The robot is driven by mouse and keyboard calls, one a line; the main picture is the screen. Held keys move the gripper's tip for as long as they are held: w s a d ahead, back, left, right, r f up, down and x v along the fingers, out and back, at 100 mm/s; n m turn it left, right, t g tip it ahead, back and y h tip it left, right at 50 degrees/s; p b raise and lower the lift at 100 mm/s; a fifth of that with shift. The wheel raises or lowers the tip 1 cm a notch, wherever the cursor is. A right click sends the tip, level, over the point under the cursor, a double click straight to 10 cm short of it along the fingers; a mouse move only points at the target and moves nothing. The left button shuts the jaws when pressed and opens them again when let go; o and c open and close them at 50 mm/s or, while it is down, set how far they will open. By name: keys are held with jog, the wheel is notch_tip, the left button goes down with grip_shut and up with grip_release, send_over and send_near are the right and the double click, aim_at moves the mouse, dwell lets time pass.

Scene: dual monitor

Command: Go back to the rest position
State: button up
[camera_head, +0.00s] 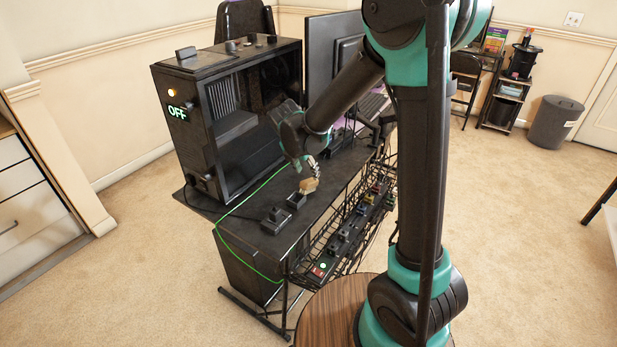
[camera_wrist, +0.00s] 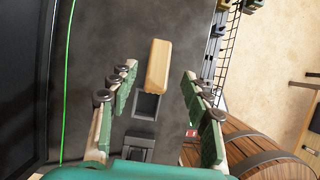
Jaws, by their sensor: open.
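My gripper (camera_head: 306,165) hangs over the dark desk (camera_head: 249,212). It also shows in the wrist view (camera_wrist: 160,80), where its green-padded fingers are spread apart with a gap between them. A light wooden block (camera_wrist: 158,66) lies just beyond a small square black holder (camera_wrist: 147,105), between and ahead of the fingers. The block (camera_head: 309,186) shows just under the gripper in the head view. The fingers look apart from it. I cannot tell whether the block rests on the desk or on the holder's edge.
A black computer case (camera_head: 190,120) with a lit OFF sign stands left of the gripper. A monitor (camera_head: 325,55) stands behind. A green cable (camera_head: 232,210) runs along the desk. A wire rack (camera_head: 345,235) hangs at the desk's front edge. Open carpet lies to the right.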

jog(key=v, duration=0.7)
jog(key=s+d+f+m+y, duration=0.1)
jog(key=s+d+f+m, duration=0.3)
jog(key=s+d+m, duration=0.5)
jog(key=s+d+f+m+y, duration=0.1)
jog(key=s+d+f+m, duration=0.3)
jog(key=s+d+m, duration=0.6)
jog(key=shift+d+m+y, duration=0.3)
jog(key=shift+d+m, duration=0.7)
jog(key=shift+m, duration=4.1)
